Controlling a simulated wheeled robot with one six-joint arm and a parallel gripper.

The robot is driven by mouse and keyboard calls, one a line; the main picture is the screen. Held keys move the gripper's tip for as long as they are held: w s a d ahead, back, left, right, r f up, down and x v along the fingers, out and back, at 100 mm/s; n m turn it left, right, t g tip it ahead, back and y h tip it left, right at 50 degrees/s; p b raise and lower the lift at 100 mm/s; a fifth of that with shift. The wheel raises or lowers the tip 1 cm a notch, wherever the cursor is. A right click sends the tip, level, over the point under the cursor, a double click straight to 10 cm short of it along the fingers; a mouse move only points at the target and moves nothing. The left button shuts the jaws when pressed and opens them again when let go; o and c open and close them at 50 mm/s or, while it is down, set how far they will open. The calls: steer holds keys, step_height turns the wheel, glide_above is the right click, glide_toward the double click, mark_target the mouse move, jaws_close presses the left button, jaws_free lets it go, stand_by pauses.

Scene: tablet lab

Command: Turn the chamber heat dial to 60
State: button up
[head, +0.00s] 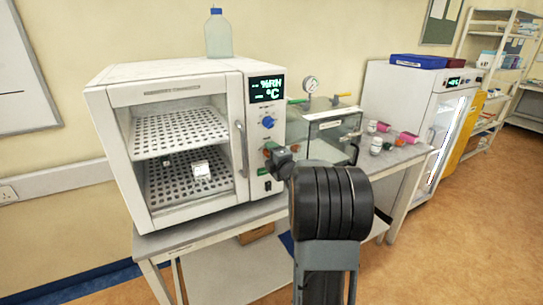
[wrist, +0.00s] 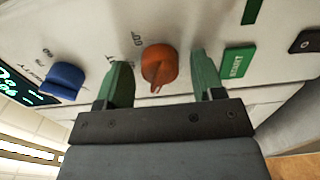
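The white chamber (head: 160,71) stands on a bench in the head view, its control panel on the right of its front. A blue dial (head: 267,122) sits below the display; it also shows at left in the wrist view (wrist: 66,80). An orange-red dial (wrist: 159,66) is centred in the wrist view, its pointer toward the bottom of the picture. The printed labels are too blurred to tell which dial is heat. My gripper (wrist: 156,75) is open, its green fingers on either side of the orange-red dial, with a gap on both sides. In the head view my arm partly hides the lower panel.
A green button (wrist: 237,62) sits just right of my right finger in the wrist view. The chamber door handle (head: 241,148) is left of the panel. A glass box (head: 333,130) with a gauge, and small jars (head: 376,145), stand to the right.

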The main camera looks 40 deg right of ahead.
steer(key=c, duration=0.8)
steer(key=shift+c, duration=0.2)
